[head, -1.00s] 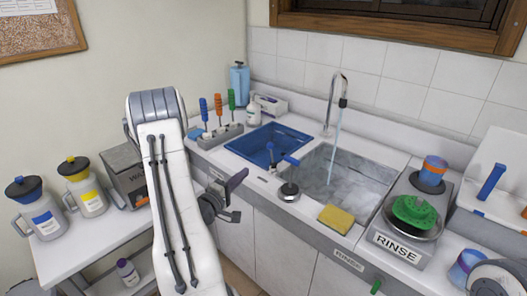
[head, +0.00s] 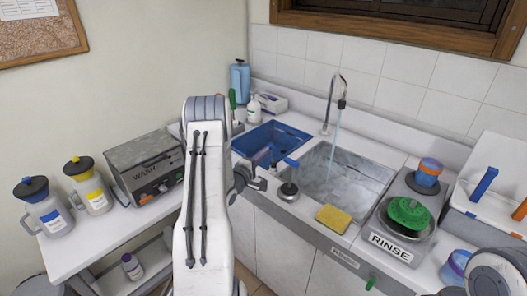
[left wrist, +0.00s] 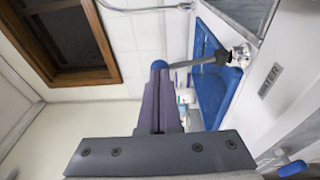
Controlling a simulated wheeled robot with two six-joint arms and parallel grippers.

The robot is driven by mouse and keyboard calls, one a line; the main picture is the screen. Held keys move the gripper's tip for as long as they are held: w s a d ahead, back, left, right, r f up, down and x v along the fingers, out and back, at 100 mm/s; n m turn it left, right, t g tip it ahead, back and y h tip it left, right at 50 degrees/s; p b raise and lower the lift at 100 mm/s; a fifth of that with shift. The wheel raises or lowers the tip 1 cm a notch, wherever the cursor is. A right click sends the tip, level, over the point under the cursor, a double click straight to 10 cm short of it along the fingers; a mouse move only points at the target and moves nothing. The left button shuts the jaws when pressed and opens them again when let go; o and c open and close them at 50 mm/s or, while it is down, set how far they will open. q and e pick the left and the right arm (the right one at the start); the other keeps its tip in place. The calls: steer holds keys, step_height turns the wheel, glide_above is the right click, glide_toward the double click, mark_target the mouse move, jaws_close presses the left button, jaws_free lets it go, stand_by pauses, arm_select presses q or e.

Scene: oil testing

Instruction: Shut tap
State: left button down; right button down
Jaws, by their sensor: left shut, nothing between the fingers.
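The curved chrome tap (head: 334,100) stands behind the sink, with a stream of water running from its spout into the basin. In the left wrist view, a grey lever (left wrist: 208,60) on a round chrome base (left wrist: 243,55) points toward my fingers; its blue end (left wrist: 159,65) shows just beyond the fingertips. My left gripper (head: 264,156) is shut and empty, beside the lever at the blue basin's front edge. It also shows in the left wrist view (left wrist: 160,85). I cannot tell whether it touches the lever. My right gripper is out of view.
A blue handle (head: 291,162) and a black-knobbed metal disc (head: 288,191) are close by at the sink's front. A yellow sponge (head: 333,218) lies on the front rim. The wash unit (head: 146,168) and jugs stand left.

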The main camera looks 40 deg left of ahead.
mark_target(271, 145)
arm_select(q)
steer(key=shift+w, duration=0.1)
steer(key=p, duration=0.1)
steer(key=w+r+g+p, duration=0.1)
steer(key=shift+w+r+p, duration=0.1)
steer(key=shift+r+p, duration=0.15)
steer(key=shift+p, duration=0.05)
steer(key=shift+w+b, duration=0.3)
steer(key=shift+w, duration=0.3)
steer(key=shift+d, duration=0.1)
